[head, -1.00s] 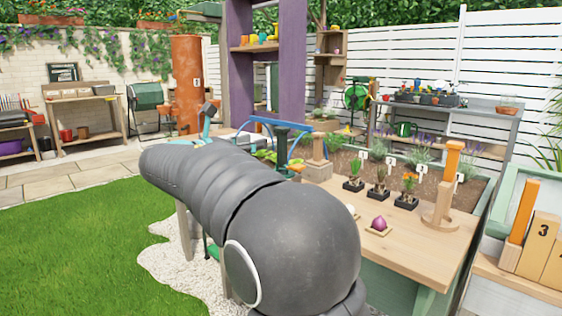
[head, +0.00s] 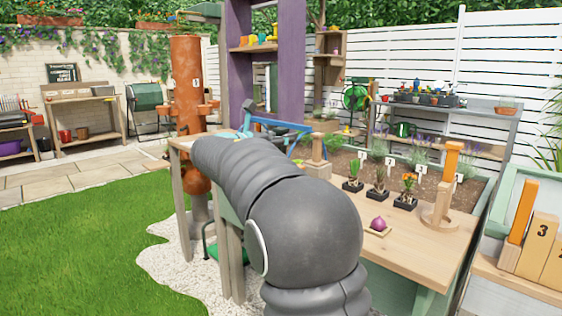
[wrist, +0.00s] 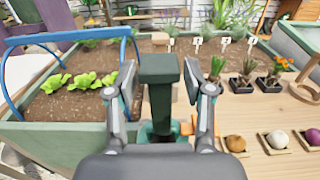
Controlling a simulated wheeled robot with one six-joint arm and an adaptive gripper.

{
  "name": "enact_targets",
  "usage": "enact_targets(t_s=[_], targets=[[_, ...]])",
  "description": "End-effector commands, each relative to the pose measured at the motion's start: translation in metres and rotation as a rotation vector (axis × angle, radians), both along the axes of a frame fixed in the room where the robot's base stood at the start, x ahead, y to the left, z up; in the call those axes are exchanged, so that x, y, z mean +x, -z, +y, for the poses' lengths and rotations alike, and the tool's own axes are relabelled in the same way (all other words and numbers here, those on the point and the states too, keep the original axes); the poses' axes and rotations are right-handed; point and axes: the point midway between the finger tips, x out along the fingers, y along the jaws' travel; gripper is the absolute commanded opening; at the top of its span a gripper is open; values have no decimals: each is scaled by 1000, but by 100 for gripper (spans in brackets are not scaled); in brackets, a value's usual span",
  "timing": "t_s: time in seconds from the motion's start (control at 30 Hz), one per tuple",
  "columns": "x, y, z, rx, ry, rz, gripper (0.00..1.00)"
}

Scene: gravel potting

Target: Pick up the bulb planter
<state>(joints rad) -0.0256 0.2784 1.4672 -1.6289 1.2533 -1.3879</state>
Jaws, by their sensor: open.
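A dark green upright post with a wider block top, which looks like the bulb planter (wrist: 160,95), stands in the middle of the wrist view. My gripper (wrist: 160,88) is open, with one grey finger on each side of the post. I cannot tell whether either finger touches it. The lower end of the post is hidden behind the gripper body, where some green and a bit of orange show. In the head view my dark arm hides most of this spot, and I cannot make out the planter there.
A blue hoop (wrist: 60,38) arches over lettuces in the soil bed on the left. Potted plants (wrist: 240,78), a brown bulb (wrist: 235,143), a white bulb (wrist: 277,139) and a purple bulb (wrist: 312,136) stand to the right. A wooden post (head: 317,150) stands close by on the bench.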

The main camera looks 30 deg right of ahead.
Motion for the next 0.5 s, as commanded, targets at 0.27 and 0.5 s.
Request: enact_targets(t_s=[0.27, 0.5], targets=[[0, 0, 0, 0, 0, -1, 27], [0, -1, 1, 0, 0, -2, 0]])
